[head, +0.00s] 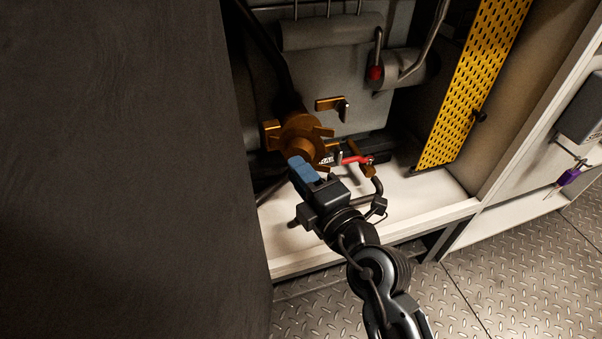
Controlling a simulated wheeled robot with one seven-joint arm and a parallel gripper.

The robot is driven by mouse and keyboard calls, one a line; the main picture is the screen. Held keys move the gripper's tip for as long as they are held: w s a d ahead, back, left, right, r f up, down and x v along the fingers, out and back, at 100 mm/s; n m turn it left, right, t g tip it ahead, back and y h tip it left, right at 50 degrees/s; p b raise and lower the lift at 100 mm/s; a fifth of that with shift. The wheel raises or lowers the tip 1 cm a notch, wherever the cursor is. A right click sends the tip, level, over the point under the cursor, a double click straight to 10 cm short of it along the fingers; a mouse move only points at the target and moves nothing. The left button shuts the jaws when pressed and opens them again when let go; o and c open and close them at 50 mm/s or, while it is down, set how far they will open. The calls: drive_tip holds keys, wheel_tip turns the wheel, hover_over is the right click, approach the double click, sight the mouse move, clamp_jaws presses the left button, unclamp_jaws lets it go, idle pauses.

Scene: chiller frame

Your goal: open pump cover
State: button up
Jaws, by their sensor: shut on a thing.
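A bronze round cap with projecting lugs (301,134), which looks like the pump cover, sits at the end of a dark pipe inside the open frame. My gripper (301,167) has blue fingertips and reaches up to the cap's lower front edge from below. It is shut on part of the cap there. The fingers hide the exact contact and the part of the cap behind them.
A red-handled valve (355,159) is close right of my gripper, with a bronze bracket (333,105) above. A yellow perforated panel (473,85) stands at right. A large dark panel (120,170) fills the left. The white ledge (430,212) is mostly clear.

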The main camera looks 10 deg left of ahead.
clamp_jaws()
drive_tip(key=a+m+h+p, duration=0.1)
drive_tip(key=p, duration=0.3)
drive_tip(key=s+a+m+t+h+p, duration=0.1)
drive_tip(key=p, duration=0.3)
drive_tip(key=a+m+t+h+p, duration=0.1)
drive_tip(key=h+p, duration=0.1)
drive_tip(key=p, duration=0.3)
drive_tip(key=shift+s+r, duration=0.1)
drive_tip(key=shift+s, duration=0.2)
drive_tip(key=shift+o, duration=1.7)
unclamp_jaws()
drive_tip(key=o, duration=0.3)
drive_tip(key=shift+d, duration=0.2)
